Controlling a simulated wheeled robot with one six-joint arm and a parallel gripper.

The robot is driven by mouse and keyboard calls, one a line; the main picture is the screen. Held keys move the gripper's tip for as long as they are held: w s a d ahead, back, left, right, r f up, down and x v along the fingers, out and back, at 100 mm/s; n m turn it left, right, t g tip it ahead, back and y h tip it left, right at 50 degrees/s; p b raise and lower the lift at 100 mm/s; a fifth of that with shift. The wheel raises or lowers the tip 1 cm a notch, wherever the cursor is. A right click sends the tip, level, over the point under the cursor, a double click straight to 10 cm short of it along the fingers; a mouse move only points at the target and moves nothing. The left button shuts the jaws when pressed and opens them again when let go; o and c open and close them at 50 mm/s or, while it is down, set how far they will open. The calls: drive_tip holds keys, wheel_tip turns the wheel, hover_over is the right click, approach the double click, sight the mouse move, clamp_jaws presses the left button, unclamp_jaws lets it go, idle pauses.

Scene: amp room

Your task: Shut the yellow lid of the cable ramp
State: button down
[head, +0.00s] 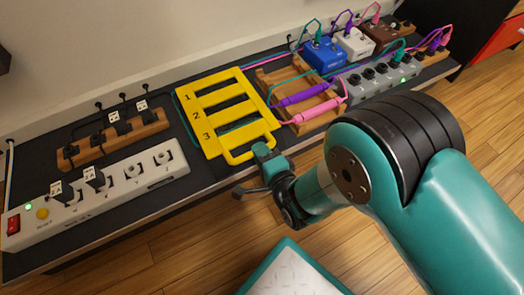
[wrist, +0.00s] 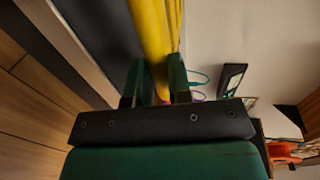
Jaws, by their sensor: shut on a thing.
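The yellow lid (head: 222,110) is a slotted frame numbered 1, 2 and 3. It lies over the middle of the dark bench, with a loop handle (head: 238,158) at its front end. I cannot tell from here how far it is tilted or whether it rests flat. My gripper (head: 264,152) is at the right side of the handle, near the bench's front edge. In the wrist view a yellow bar (wrist: 155,35) runs between the two fingers of my gripper (wrist: 155,82), which are shut on it. The ramp base is mostly hidden.
A wooden rack (head: 288,88) with purple and pink plugs stands right of the lid. Effect pedals (head: 324,54) and a grey power strip (head: 378,78) are further right. A white strip (head: 130,185) and wooden plug holder (head: 112,138) are left. Wooden floor (head: 180,250) lies in front.

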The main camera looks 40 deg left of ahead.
drive_tip(key=c, duration=1.1)
unclamp_jaws()
drive_tip(key=shift+s+d+f+h, duration=0.1)
drive_tip(key=shift+d+f+h, duration=0.05)
drive_tip(key=shift+f, duration=0.25)
drive_tip(key=shift+s+d+f+h, duration=0.1)
drive_tip(key=shift+d+f+h, duration=0.05)
drive_tip(key=shift+f, duration=0.25)
drive_tip(key=shift+o, duration=0.2)
drive_tip(key=shift+r, duration=0.1)
drive_tip(key=shift+w+r, duration=0.1)
drive_tip(key=shift+r, duration=0.05)
drive_tip(key=p+v, duration=0.8)
drive_tip(key=v, duration=0.9)
drive_tip(key=shift+d, duration=0.25)
